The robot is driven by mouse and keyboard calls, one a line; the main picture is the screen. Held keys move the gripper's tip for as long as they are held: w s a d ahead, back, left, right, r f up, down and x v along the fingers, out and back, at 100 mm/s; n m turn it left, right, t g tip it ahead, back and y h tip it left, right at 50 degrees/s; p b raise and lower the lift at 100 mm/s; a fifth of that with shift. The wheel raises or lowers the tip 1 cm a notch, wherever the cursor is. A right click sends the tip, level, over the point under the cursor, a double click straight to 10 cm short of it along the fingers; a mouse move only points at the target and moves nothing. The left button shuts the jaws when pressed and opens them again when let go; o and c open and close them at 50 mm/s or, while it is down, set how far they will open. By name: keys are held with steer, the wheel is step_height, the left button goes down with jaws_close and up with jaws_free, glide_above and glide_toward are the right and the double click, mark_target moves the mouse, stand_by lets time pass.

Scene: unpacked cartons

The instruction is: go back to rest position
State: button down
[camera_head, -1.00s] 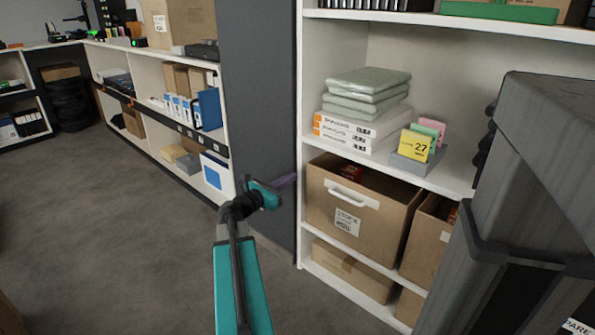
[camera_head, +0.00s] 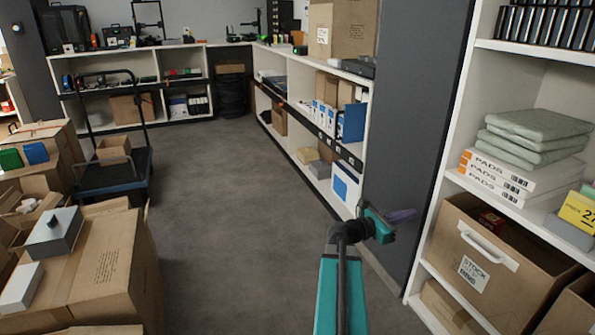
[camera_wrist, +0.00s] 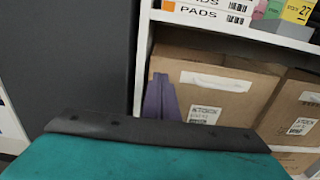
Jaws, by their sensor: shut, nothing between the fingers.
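My gripper (camera_head: 402,216) is at the end of my teal arm, in the lower middle right of the head view. Its purple fingers are together and empty, and they point right toward the shelf. The gripper is in free air, with a gap that I cannot measure to the shelf.
A white shelf (camera_head: 446,188) with a stock box (camera_head: 490,250), pads boxes and folded pads is at the right. A dark pillar (camera_head: 405,130) stands behind the gripper. Opened cartons (camera_head: 105,265) and a trolley (camera_head: 112,178) are at the left. The grey floor (camera_head: 225,200) between is clear.

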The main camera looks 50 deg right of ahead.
steer(key=w+a+n+t+p, duration=0.2)
steer(key=w+a+p, duration=0.25)
steer(key=w, duration=0.25)
steer(key=w+a+n+t+p, duration=0.2)
steer(key=w+a+p, duration=0.25)
steer(key=w, duration=0.25)
steer(key=w+a+f+t+y+p, duration=0.1)
steer(key=w+a+f+p, duration=0.15)
steer(key=a, duration=0.35)
steer(key=w+a+f+n+t+y+p, duration=0.1)
steer(key=w+a+f+p, duration=0.15)
steer(key=a+p, duration=0.2)
steer(key=w+a+f+t+y+p, duration=0.1)
steer(key=w+a+f+p, duration=0.15)
steer(key=a, duration=0.45)
steer(key=s+a+f+m+g+y+p, duration=0.1)
steer(key=s+a+f+m+y+p, duration=0.3)
steer(key=a, duration=0.9)
steer(key=s+a+f+m+g+y+p, duration=0.2)
steer(key=s+a+f+m+y+p, duration=0.2)
steer(key=s+a+m, duration=0.4)
steer(key=s+a+f+m+g+y+p, duration=0.1)
steer(key=s+a+f+m+y+p, duration=0.3)
steer(key=a, duration=1.5)
steer(key=shift+s+a+f+m+g+y+p, duration=0.2)
steer(key=shift+s+f+m+g+y+p, duration=0.15)
steer(key=shift+s+m+y, duration=0.6)
